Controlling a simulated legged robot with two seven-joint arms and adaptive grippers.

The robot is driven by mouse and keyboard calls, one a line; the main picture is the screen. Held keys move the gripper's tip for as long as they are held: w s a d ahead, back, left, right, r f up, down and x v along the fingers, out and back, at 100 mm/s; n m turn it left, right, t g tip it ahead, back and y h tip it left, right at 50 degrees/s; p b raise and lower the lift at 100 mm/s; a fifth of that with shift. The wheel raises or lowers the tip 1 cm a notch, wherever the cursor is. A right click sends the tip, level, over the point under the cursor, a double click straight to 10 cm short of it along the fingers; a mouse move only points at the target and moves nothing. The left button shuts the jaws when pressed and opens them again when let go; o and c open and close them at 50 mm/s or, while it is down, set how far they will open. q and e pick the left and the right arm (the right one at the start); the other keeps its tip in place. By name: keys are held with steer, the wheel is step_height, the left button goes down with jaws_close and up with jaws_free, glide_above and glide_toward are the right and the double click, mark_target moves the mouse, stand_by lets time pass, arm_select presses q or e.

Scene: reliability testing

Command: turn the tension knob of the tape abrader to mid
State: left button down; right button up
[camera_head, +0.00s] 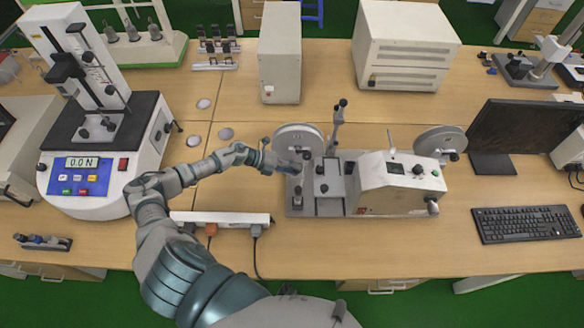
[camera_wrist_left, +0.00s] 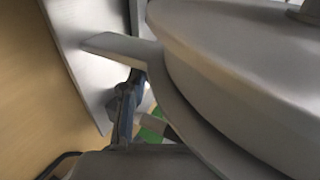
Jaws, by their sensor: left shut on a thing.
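The tape abrader (camera_head: 385,203) stands on the bench right of centre, with a sloped control box, a left reel (camera_head: 291,133) and a right reel (camera_head: 436,136). A dark knob (camera_head: 418,169) shows on the box panel and another (camera_head: 432,206) at its front right corner. My left gripper (camera_head: 296,167) is at the lower front of the left reel, shut on a small part there. Its fingers hide that part, and I cannot tell its setting. In the left wrist view the reel's pale disc (camera_wrist_left: 235,75) fills the right side. My right gripper is not in view.
A power strip (camera_head: 225,218) with plugs lies below my left forearm. A force tester (camera_head: 100,165) stands at the left, a monitor (camera_head: 525,130) and keyboard (camera_head: 525,223) at the right. Two pale boxes stand behind. The bench front before the abrader is clear.

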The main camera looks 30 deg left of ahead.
arm_select(q)
steer(key=shift+s+d+f, duration=0.2)
steer(key=shift+s+f, duration=0.05)
steer(key=shift+f, duration=0.1)
steer(key=c, duration=1)
jaws_free()
steer(key=shift+o, duration=0.8)
steer(key=shift+w+r, duration=0.1)
steer(key=shift+w, duration=0.1)
steer(key=shift+s+a+r, duration=0.15)
steer(key=shift+a+r, duration=0.05)
steer(key=shift+a, duration=0.1)
steer(key=v, duration=1.1)
steer(key=shift+a, duration=0.1)
steer(key=shift+f, duration=0.1)
